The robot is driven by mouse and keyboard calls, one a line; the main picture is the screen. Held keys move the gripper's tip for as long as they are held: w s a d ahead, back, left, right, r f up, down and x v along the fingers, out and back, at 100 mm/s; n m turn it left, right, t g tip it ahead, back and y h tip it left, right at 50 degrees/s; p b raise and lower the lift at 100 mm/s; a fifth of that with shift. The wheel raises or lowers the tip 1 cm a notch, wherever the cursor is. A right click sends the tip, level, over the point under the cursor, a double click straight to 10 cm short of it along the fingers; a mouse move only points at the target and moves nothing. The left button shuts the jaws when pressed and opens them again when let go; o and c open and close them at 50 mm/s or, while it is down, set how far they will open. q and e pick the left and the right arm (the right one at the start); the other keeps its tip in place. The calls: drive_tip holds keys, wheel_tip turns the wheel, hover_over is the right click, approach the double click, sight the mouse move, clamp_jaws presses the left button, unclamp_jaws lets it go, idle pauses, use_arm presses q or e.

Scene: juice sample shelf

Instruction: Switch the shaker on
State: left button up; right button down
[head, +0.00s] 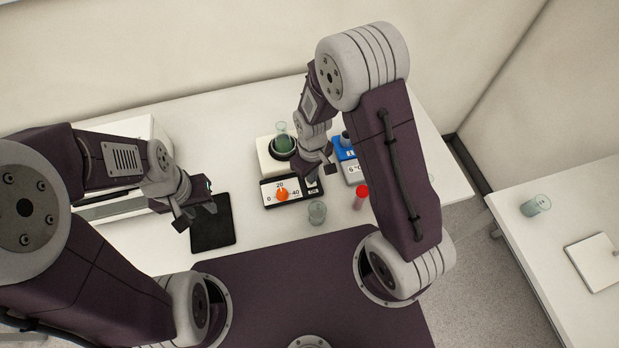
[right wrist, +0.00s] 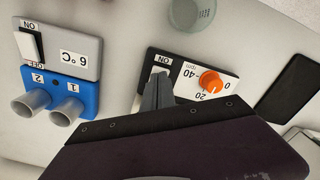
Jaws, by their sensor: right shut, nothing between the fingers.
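The shaker (head: 266,157) is a white box with a green-filled vessel (head: 284,145) on top. Its black front panel carries a white dial and an orange knob (head: 282,194), also seen in the right wrist view (right wrist: 212,82). The shaker's switch (right wrist: 160,71) sits beside the dial by an ON label. My right gripper (right wrist: 158,92) is shut and empty, its fingertips right at the switch and partly covering it. I cannot tell whether they touch it, or the switch's position. My left gripper (head: 195,214) is open and empty over a black pad (head: 212,232).
A blue-and-grey cooler (right wrist: 75,85) marked 6 °C, with two tubes and its own switch (right wrist: 30,42), stands beside the shaker. A clear glass (head: 317,213) and a red-capped vial (head: 361,194) stand in front. A side table (head: 500,205) is at right.

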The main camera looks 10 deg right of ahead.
drive_tip(key=shift+f+b, duration=0.65)
drive_tip(key=shift+f, duration=0.25)
idle(0.8)
drive_tip(key=shift+r, duration=0.15)
wheel_tip(320, 180, up, 7)
drive_tip(key=p, duration=0.6)
